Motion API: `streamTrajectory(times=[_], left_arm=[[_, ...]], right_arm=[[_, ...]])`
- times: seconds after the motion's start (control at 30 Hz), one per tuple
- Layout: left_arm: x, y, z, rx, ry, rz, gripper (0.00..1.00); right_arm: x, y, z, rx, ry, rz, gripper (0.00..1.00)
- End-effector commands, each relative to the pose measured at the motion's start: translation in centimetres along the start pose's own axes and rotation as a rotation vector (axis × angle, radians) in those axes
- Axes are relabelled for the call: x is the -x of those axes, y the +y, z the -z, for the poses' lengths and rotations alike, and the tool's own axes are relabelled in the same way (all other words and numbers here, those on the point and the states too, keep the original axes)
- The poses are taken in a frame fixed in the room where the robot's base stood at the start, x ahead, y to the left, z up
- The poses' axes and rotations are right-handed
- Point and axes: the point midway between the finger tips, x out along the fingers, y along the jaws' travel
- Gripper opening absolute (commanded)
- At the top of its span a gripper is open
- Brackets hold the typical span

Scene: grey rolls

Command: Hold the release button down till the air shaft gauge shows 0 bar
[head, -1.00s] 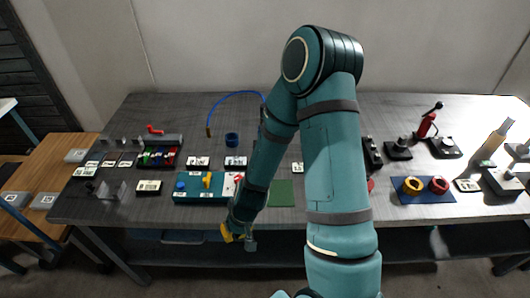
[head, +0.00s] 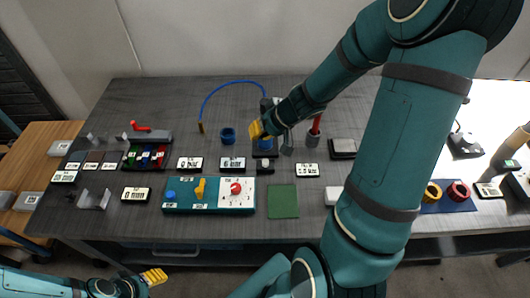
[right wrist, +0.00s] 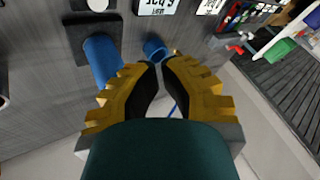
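My right gripper (head: 258,130) is over the back middle of the table, yellow fingers pointing down-left, with nothing visible between the tips. In the right wrist view its fingertips (right wrist: 160,64) nearly meet. A blue cylinder (head: 265,144) on a dark base stands just beside it; it also shows in the right wrist view (right wrist: 103,60). I cannot tell whether it is the release button, or whether they touch. Several white displays stand nearby, one in front of the cylinder's left (head: 233,164); their readings are too small to trust. My left gripper (head: 153,277) is low at bottom left, away from the table objects.
A teal panel (head: 210,208) with a blue knob, yellow lever and red dial lies in front. A blue cup (head: 228,136) and blue hose (head: 215,93) are left of my right gripper. A green mat (head: 283,201) lies bare. My right arm hides part of the table's right side.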

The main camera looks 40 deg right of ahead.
Motion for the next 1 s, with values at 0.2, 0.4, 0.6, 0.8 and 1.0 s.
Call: streamTrajectory(times=[0.2, 0.4, 0.6, 0.8, 1.0], left_arm=[[0.0, 0.0, 0.0, 0.001, 0.000, 0.000, 0.47], [-0.1, -0.1, 0.0, 0.000, 0.000, 0.000, 0.47], [-1.0, -0.4, -0.1, -0.001, -0.002, 0.000, 0.47], [-2.7, -1.0, -0.4, -0.004, -0.005, -0.001, 0.47], [-4.7, -1.8, -0.2, -0.005, 0.005, 0.000, 0.47]], right_arm=[[0.0, 0.0, 0.0, 0.001, -0.001, 0.000, 0.00], [-0.1, 0.0, -0.1, 0.000, -0.001, 0.000, 0.00], [-1.1, 0.5, -0.6, 0.001, -0.002, 0.000, 0.00], [-3.0, 1.5, -1.6, 0.001, -0.003, 0.000, 0.00], [-5.1, 2.7, -2.8, -0.001, -0.002, 0.001, 0.00]])
